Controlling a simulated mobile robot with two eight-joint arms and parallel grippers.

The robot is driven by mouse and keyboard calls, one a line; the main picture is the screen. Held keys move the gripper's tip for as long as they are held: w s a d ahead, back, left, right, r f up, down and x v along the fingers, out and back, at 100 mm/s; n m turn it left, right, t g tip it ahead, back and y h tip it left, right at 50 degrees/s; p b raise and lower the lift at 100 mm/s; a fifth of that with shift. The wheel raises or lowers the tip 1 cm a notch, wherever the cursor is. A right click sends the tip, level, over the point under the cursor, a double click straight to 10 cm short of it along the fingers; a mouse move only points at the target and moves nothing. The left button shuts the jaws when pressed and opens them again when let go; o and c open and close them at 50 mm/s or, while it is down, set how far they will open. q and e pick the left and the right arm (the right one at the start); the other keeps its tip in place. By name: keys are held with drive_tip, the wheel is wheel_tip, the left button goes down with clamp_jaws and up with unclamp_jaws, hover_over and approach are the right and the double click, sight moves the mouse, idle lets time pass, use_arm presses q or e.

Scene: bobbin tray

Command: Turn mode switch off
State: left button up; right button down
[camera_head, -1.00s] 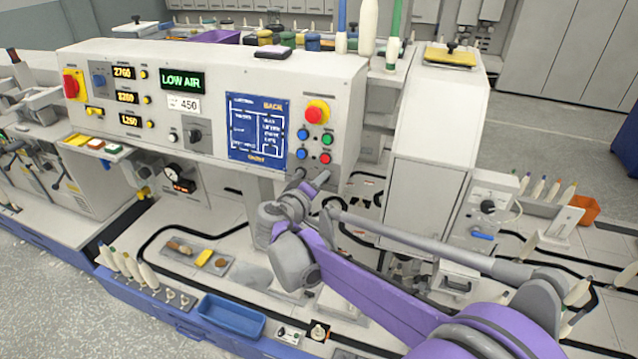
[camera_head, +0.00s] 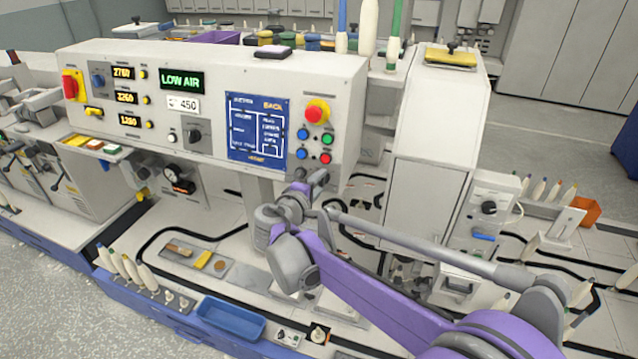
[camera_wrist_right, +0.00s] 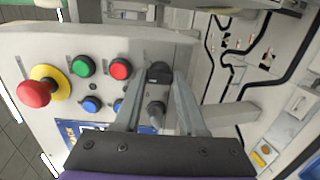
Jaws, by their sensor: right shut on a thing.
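The mode switch (camera_wrist_right: 158,73), a dark knob on the pale panel below the red and blue buttons, is between the fingertips of my right gripper (camera_wrist_right: 162,84) in the right wrist view. The fingers are shut on it; its label is not legible and its exact angle is unclear. A grey knob-like part (camera_wrist_right: 156,114) shows between the fingers, nearer the wrist. In the head view my right gripper (camera_head: 302,184) is at the panel's lower right corner, and my own wrist largely hides the switch. My left gripper is not in view.
Close to the fingers are a red button (camera_wrist_right: 120,68), a green button (camera_wrist_right: 84,66), blue buttons (camera_wrist_right: 91,104) and a red emergency knob (camera_wrist_right: 34,94) on yellow. A blue screen (camera_head: 257,130) is left of them. A white cabinet (camera_head: 432,140) stands to the right.

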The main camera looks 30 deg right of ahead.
drive_tip(key=shift+c, duration=2.4)
unclamp_jaws()
drive_tip(key=v, duration=1.1)
drive_tip(key=shift+d, duration=0.1)
drive_tip(key=s+d+f+m+g+y, duration=0.1)
drive_tip(key=s+f+m+g+y, duration=0.3)
drive_tip(key=s+f, duration=0.75)
drive_tip(key=s+a+f+m+y, duration=0.3)
drive_tip(key=s+a+f+y, duration=0.4)
drive_tip(key=s, duration=0.3)
drive_tip(key=shift+s+a+f+m+y, duration=0.2)
drive_tip(key=shift+a+f+m+y, duration=0.15)
drive_tip(key=shift+f+y, duration=0.35)
